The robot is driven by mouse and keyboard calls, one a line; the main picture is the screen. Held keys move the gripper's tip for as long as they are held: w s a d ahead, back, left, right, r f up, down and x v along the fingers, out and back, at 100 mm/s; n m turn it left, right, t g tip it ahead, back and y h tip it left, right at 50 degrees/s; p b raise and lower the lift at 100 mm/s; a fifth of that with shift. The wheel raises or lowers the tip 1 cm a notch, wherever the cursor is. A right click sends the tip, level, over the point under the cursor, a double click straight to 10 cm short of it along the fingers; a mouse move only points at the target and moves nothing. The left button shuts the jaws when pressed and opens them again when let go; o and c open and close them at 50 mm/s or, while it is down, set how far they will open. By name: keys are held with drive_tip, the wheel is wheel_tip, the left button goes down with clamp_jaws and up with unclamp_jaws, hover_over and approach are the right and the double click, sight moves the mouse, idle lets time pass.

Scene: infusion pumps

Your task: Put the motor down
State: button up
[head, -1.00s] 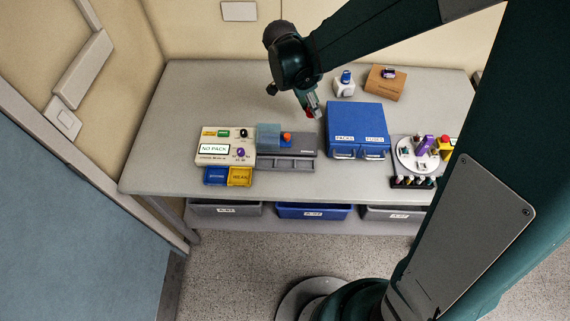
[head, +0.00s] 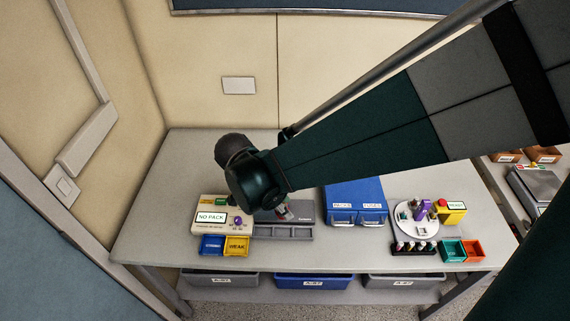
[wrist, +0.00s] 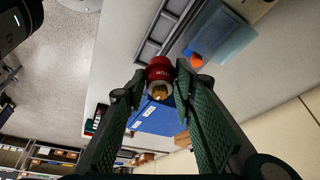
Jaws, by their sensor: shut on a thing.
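The motor (wrist: 160,72) is a small red cylinder with a pale metal end and lettering on its side. It sits between the fingertips of my gripper (wrist: 158,90) in the wrist view, and the gripper is shut on it. Some of the blue case shows beyond it, and the bench top is around it. In the head view my wrist and arm cover most of the gripper. Only a bit of the gripper (head: 284,212) shows, over the grey tray unit (head: 300,232) beside the cream tester (head: 208,228). The motor's height above the bench is unclear.
The blue case (head: 355,195) stands right of the tray unit. A white round stand (head: 418,232) with small parts and a black rack (head: 414,248) are farther right. Blue and yellow bins (head: 237,246) sit at the front left. The bench's left side (head: 150,225) is clear.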

idle(0.3)
drive_tip(key=shift+f+b, duration=0.35)
drive_tip(key=shift+f, duration=2.55)
drive_tip(key=shift+f+b, duration=0.3)
drive_tip(key=shift+f, duration=1.8)
drive_tip(key=shift+f+b, duration=0.35)
drive_tip(key=o, duration=0.7)
drive_tip(key=shift+c, duration=0.2)
drive_tip(key=shift+r, duration=0.25)
